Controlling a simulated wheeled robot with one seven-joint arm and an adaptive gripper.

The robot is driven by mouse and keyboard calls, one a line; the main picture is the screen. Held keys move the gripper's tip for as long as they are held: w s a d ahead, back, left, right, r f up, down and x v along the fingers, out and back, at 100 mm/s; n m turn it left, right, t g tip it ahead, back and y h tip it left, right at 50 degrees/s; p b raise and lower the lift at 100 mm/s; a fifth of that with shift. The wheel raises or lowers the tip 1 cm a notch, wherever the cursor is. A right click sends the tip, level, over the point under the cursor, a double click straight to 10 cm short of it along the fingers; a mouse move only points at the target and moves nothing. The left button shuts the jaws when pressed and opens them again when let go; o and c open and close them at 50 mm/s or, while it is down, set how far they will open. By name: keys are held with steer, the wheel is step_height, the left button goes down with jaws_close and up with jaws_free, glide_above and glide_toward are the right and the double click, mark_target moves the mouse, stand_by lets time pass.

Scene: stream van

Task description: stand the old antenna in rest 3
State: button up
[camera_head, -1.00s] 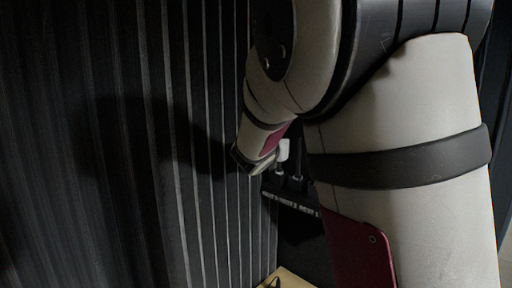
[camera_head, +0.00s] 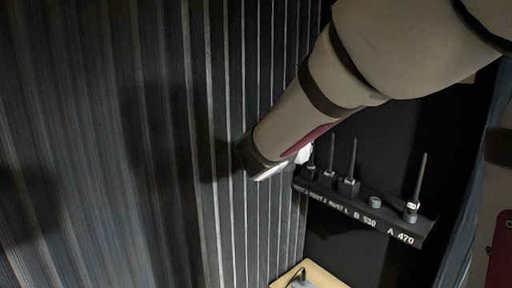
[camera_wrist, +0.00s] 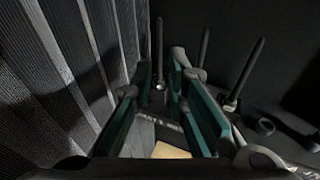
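Several dark antennas stand upright in a black rack (camera_head: 330,193) in the head view. I cannot tell which one is the old antenna. Three stand close together at the rack's left part, at the left (camera_head: 311,157), middle (camera_head: 332,155) and right (camera_head: 352,160) of that group. Another antenna (camera_head: 418,188) with a pale ring stands at the right end. The rest labels are too small to read surely. In the wrist view, my gripper (camera_wrist: 160,80) has its teal fingers apart, with a thin antenna (camera_wrist: 159,45) seen beyond the gap. I see nothing clearly gripped.
A ribbed dark wall (camera_head: 180,110) is close on the left, beside my forearm. An empty round holder (camera_head: 375,202) sits on the rack between antennas. Below is a pale wooden surface (camera_head: 318,274) with a dark object on it. A small white object (camera_head: 303,154) shows beside my wrist.

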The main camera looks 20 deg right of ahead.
steer(key=s+f+m+g+y, duration=0.2)
steer(key=s+f+m+g, duration=0.1)
steer(key=s+m, duration=0.5)
steer(key=s+f+m+g+y, duration=0.3)
steer(key=s+f+m, duration=0.1)
steer(key=s+m, duration=0.4)
steer(key=s+a+f+m+t+y, duration=0.1)
steer(key=s+a+m+y, duration=0.5)
steer(key=s+a+m, duration=0.4)
steer(key=s+a, duration=0.2)
steer(key=a, duration=0.1)
steer(key=shift+a+f+m, duration=0.15)
steer(key=shift+a+m, duration=0.1)
steer(key=shift+m, duration=0.05)
